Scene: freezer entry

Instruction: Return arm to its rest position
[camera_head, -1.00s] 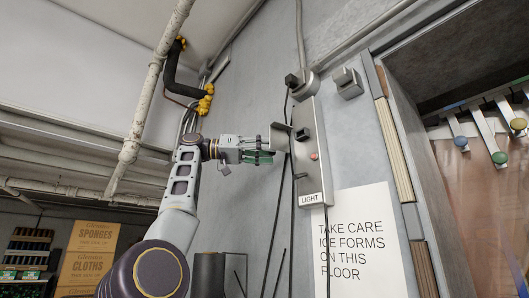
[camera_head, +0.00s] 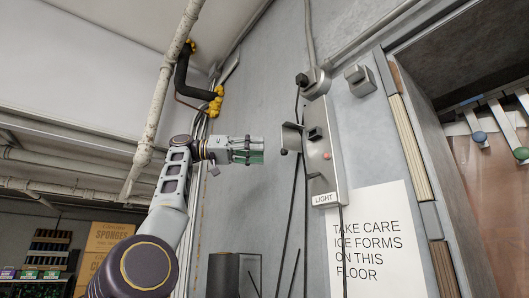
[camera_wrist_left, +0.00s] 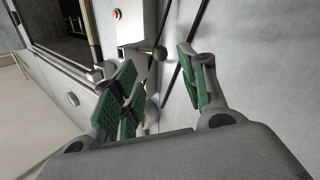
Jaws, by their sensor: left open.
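My left gripper (camera_head: 258,151) is raised beside the wall-mounted light switch box (camera_head: 322,170), to its left. Its jaws are open and empty, and a gap of bare wall shows between the fingertips and the box's lever (camera_head: 290,138). In the left wrist view, the green-padded fingers (camera_wrist_left: 165,88) are spread apart, with the box (camera_wrist_left: 130,25) and its red button (camera_wrist_left: 117,14) beyond them. The lever's round knob (camera_wrist_left: 159,53) shows between the fingers. My right gripper is not in view.
A sign about ice (camera_head: 372,240) hangs below the box. A doorway with strip curtains (camera_head: 490,200) is at the right. A white pipe (camera_head: 158,100) runs down at the left of my arm. Cardboard boxes (camera_head: 108,238) and a shelf (camera_head: 45,255) stand at the lower left.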

